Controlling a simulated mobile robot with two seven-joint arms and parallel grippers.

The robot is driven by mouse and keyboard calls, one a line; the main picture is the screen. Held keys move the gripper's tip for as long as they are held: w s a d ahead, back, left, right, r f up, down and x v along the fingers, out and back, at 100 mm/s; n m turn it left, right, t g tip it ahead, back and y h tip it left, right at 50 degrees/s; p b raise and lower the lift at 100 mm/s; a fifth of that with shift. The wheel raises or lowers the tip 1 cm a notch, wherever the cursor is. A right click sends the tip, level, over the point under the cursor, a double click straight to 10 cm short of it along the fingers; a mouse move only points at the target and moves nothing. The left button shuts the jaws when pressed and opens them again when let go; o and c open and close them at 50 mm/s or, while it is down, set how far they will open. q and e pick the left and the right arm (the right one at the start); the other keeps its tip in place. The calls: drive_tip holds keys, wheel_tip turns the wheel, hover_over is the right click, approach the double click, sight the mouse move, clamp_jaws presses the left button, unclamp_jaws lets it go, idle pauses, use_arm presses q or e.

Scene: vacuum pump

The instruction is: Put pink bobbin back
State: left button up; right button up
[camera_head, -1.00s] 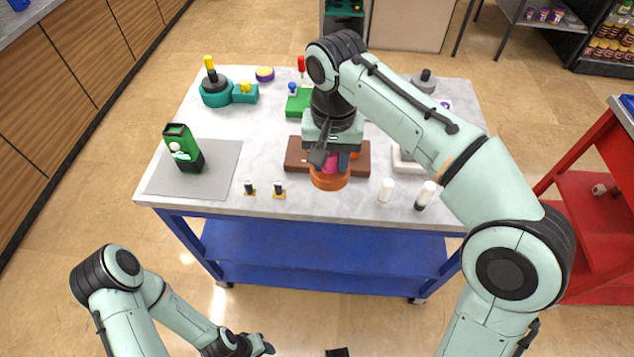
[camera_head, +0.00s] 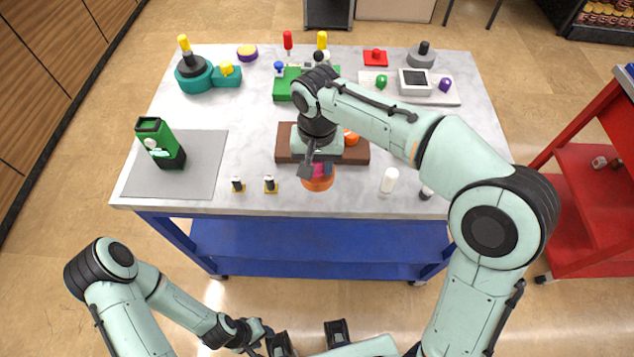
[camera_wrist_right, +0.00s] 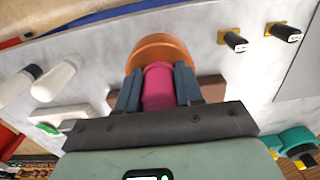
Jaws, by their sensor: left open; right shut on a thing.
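The pink bobbin (camera_head: 319,170) is between the fingers of my right gripper (camera_head: 317,167), near the front edge of the table. In the right wrist view the pink bobbin (camera_wrist_right: 158,86) sits between the two grey-blue fingers of the shut right gripper (camera_wrist_right: 157,78). An orange round piece (camera_head: 318,184) is directly at its end, also seen in the wrist view (camera_wrist_right: 160,48). I cannot tell whether the two are joined or only touching. A brown block (camera_head: 290,147) lies just behind, with another orange piece (camera_head: 351,137) on it. My left gripper (camera_head: 262,332) is open and empty, low in front of the table.
A red cart (camera_head: 590,200) stands at the right.

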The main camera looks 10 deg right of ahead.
drive_tip(key=shift+f+b, duration=0.35)
drive_tip(key=shift+f, duration=2.65)
drive_tip(key=shift+f, duration=0.2)
drive_tip(key=o, duration=1.1)
wheel_tip(320, 180, up, 12)
drive_tip(key=shift+r+p, duration=0.25)
drive_tip(key=shift+p, duration=0.8)
